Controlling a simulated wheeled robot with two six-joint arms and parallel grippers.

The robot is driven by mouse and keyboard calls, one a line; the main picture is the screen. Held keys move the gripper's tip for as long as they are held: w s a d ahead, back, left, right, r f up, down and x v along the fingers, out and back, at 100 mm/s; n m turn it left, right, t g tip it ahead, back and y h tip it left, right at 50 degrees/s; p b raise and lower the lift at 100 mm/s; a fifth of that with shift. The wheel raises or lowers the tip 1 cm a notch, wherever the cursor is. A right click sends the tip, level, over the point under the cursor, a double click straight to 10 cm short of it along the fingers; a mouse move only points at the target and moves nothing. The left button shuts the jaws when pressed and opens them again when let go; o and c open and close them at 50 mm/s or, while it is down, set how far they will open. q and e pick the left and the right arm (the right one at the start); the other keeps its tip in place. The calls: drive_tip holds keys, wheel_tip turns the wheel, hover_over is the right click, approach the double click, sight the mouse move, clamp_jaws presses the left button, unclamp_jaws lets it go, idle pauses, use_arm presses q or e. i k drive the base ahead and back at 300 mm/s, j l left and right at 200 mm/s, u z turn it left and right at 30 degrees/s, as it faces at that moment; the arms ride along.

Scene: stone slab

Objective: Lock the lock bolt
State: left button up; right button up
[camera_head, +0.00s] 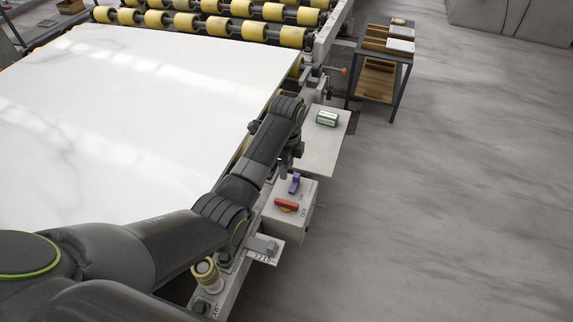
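I cannot tell for sure which part is the lock bolt. A grey control box (279,222) beside the slab carries a red rotary handle (286,204) and a small upright purple piece (294,183). Labels by the handle look like ON and OFF. My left arm reaches in from the lower left over the slab's edge. Its dark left gripper (284,171) points down just left of the purple piece; whether they touch is unclear. Its fingers are too small and dark to read. A metal rod with an orange tip (343,71) sticks out farther back. My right gripper is out of view.
A white stone slab (120,100) fills the left, with yellow rollers (246,30) behind it. A grey shelf (316,146) holds a green-and-white box (327,118). A small cart (404,52) stands at the back. The floor at right is clear.

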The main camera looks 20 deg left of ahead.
sight(296, 178)
drive_tip(key=k+l, duration=0.35)
drive_tip(key=l, duration=0.15)
drive_tip(key=k+l, duration=0.35)
drive_tip(key=l, duration=0.2)
